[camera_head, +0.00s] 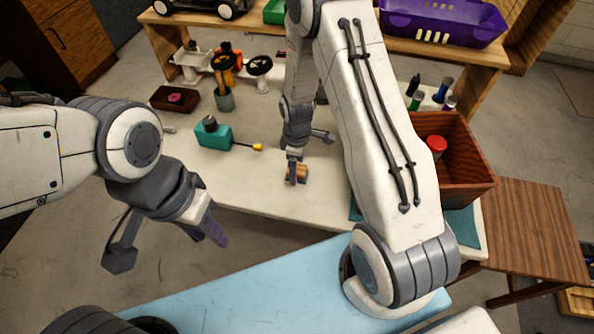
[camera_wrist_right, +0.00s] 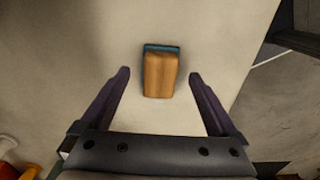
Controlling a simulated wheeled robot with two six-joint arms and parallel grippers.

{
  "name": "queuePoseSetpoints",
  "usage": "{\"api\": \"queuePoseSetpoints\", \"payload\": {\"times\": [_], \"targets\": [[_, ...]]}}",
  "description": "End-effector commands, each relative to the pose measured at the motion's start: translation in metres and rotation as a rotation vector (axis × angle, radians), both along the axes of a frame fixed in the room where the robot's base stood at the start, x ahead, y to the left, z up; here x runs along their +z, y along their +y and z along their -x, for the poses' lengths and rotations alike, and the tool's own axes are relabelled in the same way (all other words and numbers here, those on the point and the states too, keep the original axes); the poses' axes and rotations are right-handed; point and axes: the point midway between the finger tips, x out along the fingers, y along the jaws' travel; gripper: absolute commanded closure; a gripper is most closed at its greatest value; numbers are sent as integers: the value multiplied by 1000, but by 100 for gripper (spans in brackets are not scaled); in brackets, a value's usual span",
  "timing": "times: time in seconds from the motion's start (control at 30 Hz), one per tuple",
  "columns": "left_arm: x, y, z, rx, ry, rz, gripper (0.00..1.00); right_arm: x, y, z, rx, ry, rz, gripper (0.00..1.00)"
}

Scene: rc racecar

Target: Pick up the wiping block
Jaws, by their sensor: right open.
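The wiping block (camera_wrist_right: 161,82) is a tan wooden block with a blue layer showing along its far edge. In the right wrist view it lies on the pale tabletop, ahead of and between my right fingertips, with a gap on each side. In the head view the block (camera_head: 302,173) is partly hidden by my right gripper (camera_head: 294,176), which points down at it. My right gripper (camera_wrist_right: 160,76) is open and not closed on the block. My left gripper (camera_head: 167,250) is open and empty, off the table's near left side.
A wooden box (camera_head: 466,165) holds a red-capped item on the right. A purple bin (camera_head: 445,22) sits on the back shelf. The pale table (camera_head: 255,195) around the block is clear.

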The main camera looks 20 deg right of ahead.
Motion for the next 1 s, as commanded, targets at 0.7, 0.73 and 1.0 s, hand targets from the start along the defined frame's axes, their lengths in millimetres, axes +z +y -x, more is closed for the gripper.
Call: {"api": "queuePoseSetpoints", "payload": {"times": [0.7, 0.73, 1.0], "targets": [[1, 0, 0, 0, 0, 0, 62, -16, 0, 0, -1, -1, 0, 100], [1, 0, 0, 0, 0, 0, 62, -16, 0, 0, -1, -1, 0, 100], [0, 0, 0, 0, 0, 0, 62, -1, 0, -2, -1, -6, 0, 100]]}}
